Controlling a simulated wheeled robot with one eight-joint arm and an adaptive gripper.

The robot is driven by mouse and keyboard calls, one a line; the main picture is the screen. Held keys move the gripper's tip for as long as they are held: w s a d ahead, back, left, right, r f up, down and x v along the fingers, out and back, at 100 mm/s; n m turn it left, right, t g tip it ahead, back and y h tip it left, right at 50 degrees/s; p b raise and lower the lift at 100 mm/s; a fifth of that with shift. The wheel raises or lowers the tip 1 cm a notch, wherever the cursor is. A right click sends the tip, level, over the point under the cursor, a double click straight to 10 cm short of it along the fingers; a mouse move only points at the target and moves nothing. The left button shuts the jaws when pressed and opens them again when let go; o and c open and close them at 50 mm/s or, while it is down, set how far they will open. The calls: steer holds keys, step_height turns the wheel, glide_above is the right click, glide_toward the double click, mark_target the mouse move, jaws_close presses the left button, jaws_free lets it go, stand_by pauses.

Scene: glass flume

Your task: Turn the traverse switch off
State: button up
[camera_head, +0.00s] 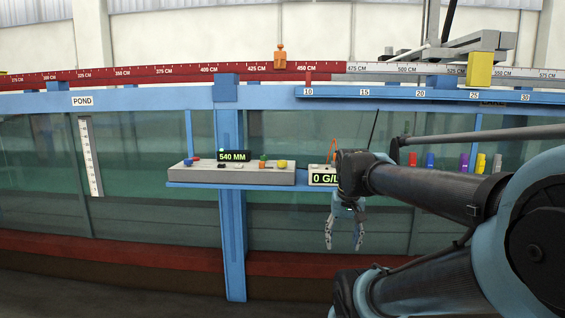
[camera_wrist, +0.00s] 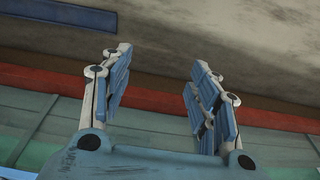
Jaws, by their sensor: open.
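My gripper (camera_head: 343,236) hangs pointing down in front of the flume glass, just below and right of the blue shelf. It is open and empty, and the wrist view shows its two blue-padded fingers (camera_wrist: 160,85) apart with nothing between them. A grey control box (camera_head: 183,177) on the shelf carries a green display (camera_head: 233,156) reading 540 MM. I cannot tell which is the traverse switch. No box shows in the wrist view.
A second box with a display reading 0 G/L (camera_head: 324,178) stands right of the control box, partly behind my arm. A blue post (camera_head: 232,245) supports the shelf. Several coloured items, including a purple one (camera_head: 464,162), stand at the right. Space before the glass at left is clear.

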steer(key=w+a+r+m, duration=0.2)
steer(key=w+a+r, duration=0.1)
steer(key=w+r, duration=0.9)
step_height(320, 180, up, 19)
steer(key=m+g, duration=0.2)
steer(key=m, duration=0.5)
glide_above(282, 161)
steer(key=f, duration=1.6)
steer(key=shift+w+d+f, duration=0.1)
steer(key=shift+w+f, duration=0.1)
steer(key=shift+w, duration=0.1)
steer(key=c, duration=1.1)
